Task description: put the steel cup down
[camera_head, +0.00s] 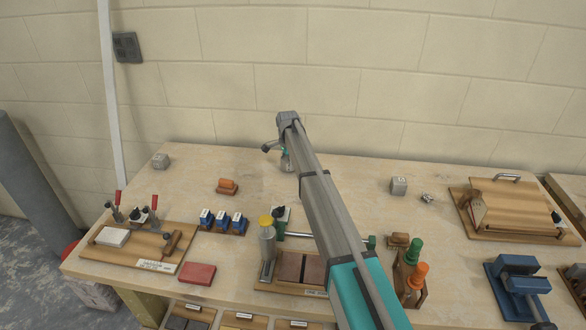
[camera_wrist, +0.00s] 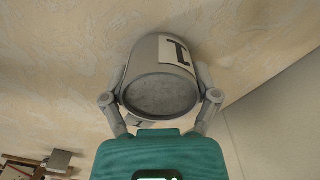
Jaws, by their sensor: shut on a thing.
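The steel cup (camera_wrist: 160,88) is between the two fingers of my gripper (camera_wrist: 160,100) in the wrist view. It is a grey round cup with a pale label bearing a dark mark, and a flat grey round end faces the camera. One finger presses on each side. In the head view my gripper (camera_head: 285,155) is over the back middle of the worktable (camera_head: 340,170), largely behind my arm, and the cup is mostly hidden there. I cannot tell whether the cup touches the tabletop.
An orange-topped block (camera_head: 227,186) lies left. Bare tabletop surrounds my gripper.

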